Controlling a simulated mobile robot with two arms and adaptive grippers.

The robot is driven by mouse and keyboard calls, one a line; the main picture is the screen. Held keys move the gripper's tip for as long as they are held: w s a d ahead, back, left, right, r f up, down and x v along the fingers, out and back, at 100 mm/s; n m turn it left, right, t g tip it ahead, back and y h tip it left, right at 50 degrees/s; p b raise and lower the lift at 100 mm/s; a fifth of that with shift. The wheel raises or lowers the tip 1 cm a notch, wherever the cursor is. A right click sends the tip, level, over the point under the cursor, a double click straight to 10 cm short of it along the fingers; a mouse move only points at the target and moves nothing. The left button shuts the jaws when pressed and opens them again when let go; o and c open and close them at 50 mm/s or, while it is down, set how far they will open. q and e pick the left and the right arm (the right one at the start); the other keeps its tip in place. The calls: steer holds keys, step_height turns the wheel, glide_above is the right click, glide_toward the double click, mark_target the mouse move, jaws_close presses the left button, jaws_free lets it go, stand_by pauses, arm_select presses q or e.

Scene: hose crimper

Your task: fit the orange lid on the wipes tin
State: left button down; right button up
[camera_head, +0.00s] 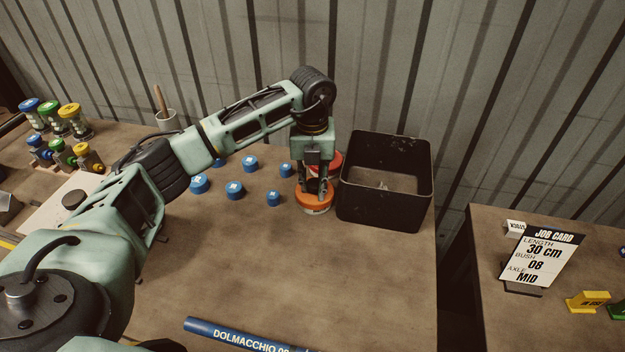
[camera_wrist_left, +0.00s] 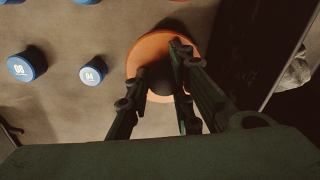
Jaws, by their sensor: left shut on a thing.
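The orange lid (camera_head: 313,203) is under my left gripper (camera_head: 315,190), near the black bin, with a pale band of the wipes tin (camera_head: 318,212) showing just below its edge. In the left wrist view the lid (camera_wrist_left: 150,50) is a round orange disc with a dark knob (camera_wrist_left: 162,84) in the middle. My left gripper (camera_wrist_left: 160,72) points down and is shut on this knob, one finger on each side. The lid looks level over the tin; whether it is fully seated I cannot tell. My right gripper is not in view.
A black open bin (camera_head: 385,210) stands close on the right. A red-topped thing (camera_head: 334,158) is right behind the gripper, partly hidden. Several blue caps (camera_head: 235,190) lie to the left. A blue tube (camera_head: 240,335) lies at the front; the table between is clear.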

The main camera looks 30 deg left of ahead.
mark_target(312, 183)
arm_select(q)
steer(key=shift+f, duration=0.2)
steer(key=c, duration=1.5)
jaws_free()
steer(key=shift+o, duration=0.2)
step_height(312, 183, up, 12)
